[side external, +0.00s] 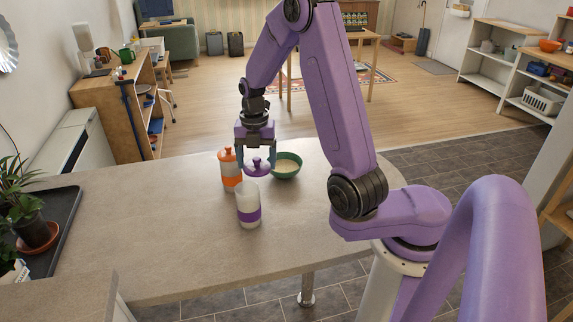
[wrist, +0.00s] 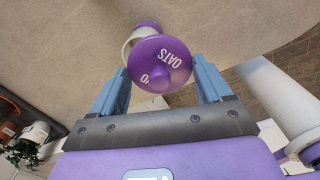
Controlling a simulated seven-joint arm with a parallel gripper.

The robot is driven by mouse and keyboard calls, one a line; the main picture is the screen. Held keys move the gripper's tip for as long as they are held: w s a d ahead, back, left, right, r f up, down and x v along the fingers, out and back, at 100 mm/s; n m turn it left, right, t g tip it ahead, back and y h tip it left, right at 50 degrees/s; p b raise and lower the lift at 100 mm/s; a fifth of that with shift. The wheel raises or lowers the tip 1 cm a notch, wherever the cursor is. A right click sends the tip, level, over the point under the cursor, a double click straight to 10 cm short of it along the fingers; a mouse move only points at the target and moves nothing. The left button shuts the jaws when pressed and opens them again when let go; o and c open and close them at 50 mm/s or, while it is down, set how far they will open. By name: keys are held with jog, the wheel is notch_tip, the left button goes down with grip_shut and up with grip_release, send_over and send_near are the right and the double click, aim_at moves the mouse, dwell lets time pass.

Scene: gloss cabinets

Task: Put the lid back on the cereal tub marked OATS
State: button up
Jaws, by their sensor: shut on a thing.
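My gripper (side external: 257,160) is shut on a round purple lid (side external: 257,169) with a knob. In the wrist view the lid (wrist: 165,60) sits between the two blue fingers (wrist: 160,68) and reads OATS, with more lettering partly hidden by the knob. A white tub with a purple band (side external: 248,208) stands upright and open on the counter, nearer the side camera than the lid. Part of this tub (wrist: 130,45) shows behind the lid in the wrist view; the lid hides the rest. The lid is held above the counter, apart from the tub. No lettering is readable on the tub.
A white tub with an orange band and orange lid (side external: 230,171) stands close left of my gripper. A green bowl (side external: 287,166) with pale contents is close right. A dark tray (side external: 55,235) with plants is at the far left. The counter's (side external: 170,235) left middle is clear.

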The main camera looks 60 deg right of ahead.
aim_at(245, 169)
jog(key=shift+w+a+r+n, duration=0.15)
jog(key=shift+w+a+r, duration=0.05)
jog(key=shift+w+a, duration=0.4)
jog(key=shift+w+a+r+n, duration=0.15)
jog(key=shift+w+a, duration=0.4)
jog(key=shift+a, duration=0.05)
jog(key=shift+f, duration=3.1)
jog(key=shift+f, duration=0.15)
jog(key=o, duration=0.9)
jog(key=shift+o, duration=0.2)
jog(key=shift+r, duration=3.5)
